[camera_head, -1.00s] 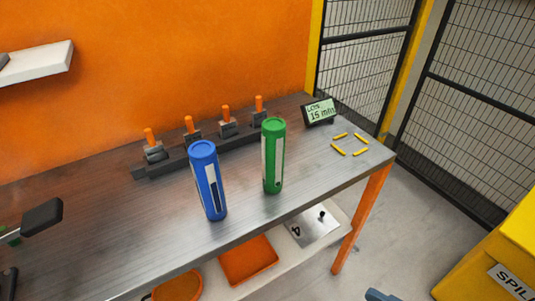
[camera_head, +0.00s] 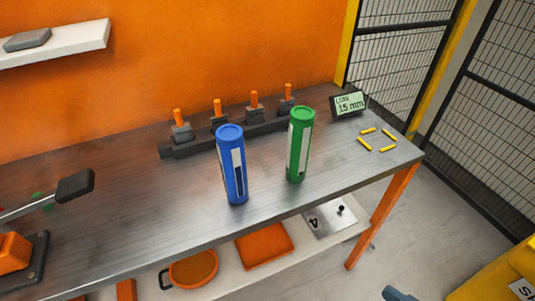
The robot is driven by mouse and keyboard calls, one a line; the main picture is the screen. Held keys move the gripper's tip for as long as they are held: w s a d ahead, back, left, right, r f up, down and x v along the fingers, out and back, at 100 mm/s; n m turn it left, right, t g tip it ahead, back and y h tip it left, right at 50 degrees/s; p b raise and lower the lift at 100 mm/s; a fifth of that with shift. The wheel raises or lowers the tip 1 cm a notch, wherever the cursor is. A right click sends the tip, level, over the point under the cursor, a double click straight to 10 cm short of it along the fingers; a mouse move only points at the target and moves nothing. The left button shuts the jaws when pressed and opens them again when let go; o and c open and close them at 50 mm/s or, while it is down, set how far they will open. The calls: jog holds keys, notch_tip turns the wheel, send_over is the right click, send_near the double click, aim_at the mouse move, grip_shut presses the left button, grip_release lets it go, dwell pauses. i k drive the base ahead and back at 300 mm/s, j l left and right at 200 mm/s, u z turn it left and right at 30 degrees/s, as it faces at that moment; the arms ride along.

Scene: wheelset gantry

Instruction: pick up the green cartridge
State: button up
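The green cartridge (camera_head: 300,145) stands upright on the metal workbench (camera_head: 275,208), with a pale label strip on its left side. A blue cartridge (camera_head: 232,165) of similar shape stands upright to its left and a little nearer, apart from it. My gripper does not show clearly in this view. A small blue-grey part shows at the bottom edge, right of the bench, and I cannot tell what it is.
A dark rail with several orange-handled clamps (camera_head: 254,105) runs behind the cartridges. A small display (camera_head: 348,104) and yellow corner marks (camera_head: 378,140) lie to the right. A black-ended lever (camera_head: 75,186) is at left. A wire fence (camera_head: 400,62) stands behind the bench's right end.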

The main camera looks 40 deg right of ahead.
aim_at(302, 119)
jog(key=i+j, duration=0.1)
jog(key=j, duration=0.85)
jog(key=i+j+z, duration=0.1)
jog(key=j, duration=0.4)
jog(key=j+z, duration=0.15)
jog(key=z, duration=1.5)
jog(key=i+j, duration=0.05)
